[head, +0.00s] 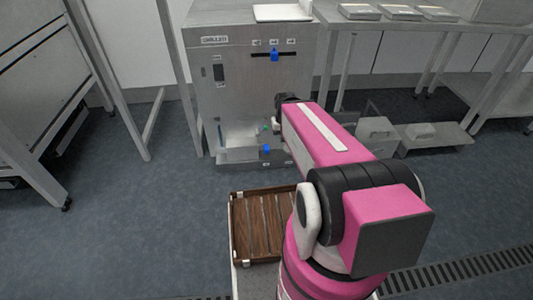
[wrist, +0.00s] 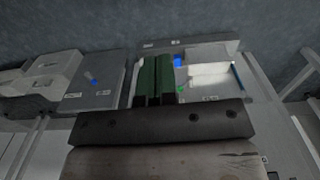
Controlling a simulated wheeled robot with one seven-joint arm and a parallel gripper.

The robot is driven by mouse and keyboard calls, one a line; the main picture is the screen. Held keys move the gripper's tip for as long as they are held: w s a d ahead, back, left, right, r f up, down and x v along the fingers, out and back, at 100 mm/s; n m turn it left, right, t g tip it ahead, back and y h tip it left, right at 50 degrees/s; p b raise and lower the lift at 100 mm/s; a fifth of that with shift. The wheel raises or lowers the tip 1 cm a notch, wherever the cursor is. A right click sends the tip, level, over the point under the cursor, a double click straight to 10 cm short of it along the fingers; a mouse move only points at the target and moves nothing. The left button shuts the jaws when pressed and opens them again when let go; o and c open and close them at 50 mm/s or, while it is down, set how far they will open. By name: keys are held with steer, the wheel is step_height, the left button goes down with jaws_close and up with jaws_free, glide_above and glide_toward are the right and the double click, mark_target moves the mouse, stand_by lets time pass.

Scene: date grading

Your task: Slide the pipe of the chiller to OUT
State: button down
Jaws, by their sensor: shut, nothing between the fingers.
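The chiller (head: 215,105) is a grey metal cabinet with a name label at its upper left. A blue slider (head: 274,55) sits near the middle of a dark horizontal slot, with small labels above it. A second blue piece (head: 266,148) is low in the front bay; a blue piece also shows in the wrist view (wrist: 178,61). I cannot tell which piece belongs to the pipe, nor read OUT. My gripper (wrist: 156,61) is shut and empty, its green fingers side by side over the bay's edge. In the head view my arm hides the fingertips.
A steel table (head: 440,28) with flat trays stands right of the chiller. Pale boxes (head: 376,132) sit low beneath it. A brown slatted tray (head: 262,222) lies in front of me. A metal rack (head: 100,75) stands left. The floor between rack and chiller is clear.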

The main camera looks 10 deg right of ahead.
steer(key=c, duration=1.1)
jaws_free()
steer(key=shift+w+f, duration=0.2)
steer(key=shift+w, duration=0.1)
steer(key=shift+c, duration=0.2)
steer(key=o, duration=0.5)
steer(key=shift+w+f, duration=0.55)
steer(key=shift+w, duration=0.25)
steer(key=shift+c, duration=0.2)
steer(key=t, duration=0.4)
glide_toward(266, 148)
steer(key=shift+t, duration=0.3)
steer(key=x, duration=1)
steer(key=shift+s+d+f, duration=0.1)
steer(key=shift+s+f, duration=0.15)
steer(key=shift+f, duration=0.1)
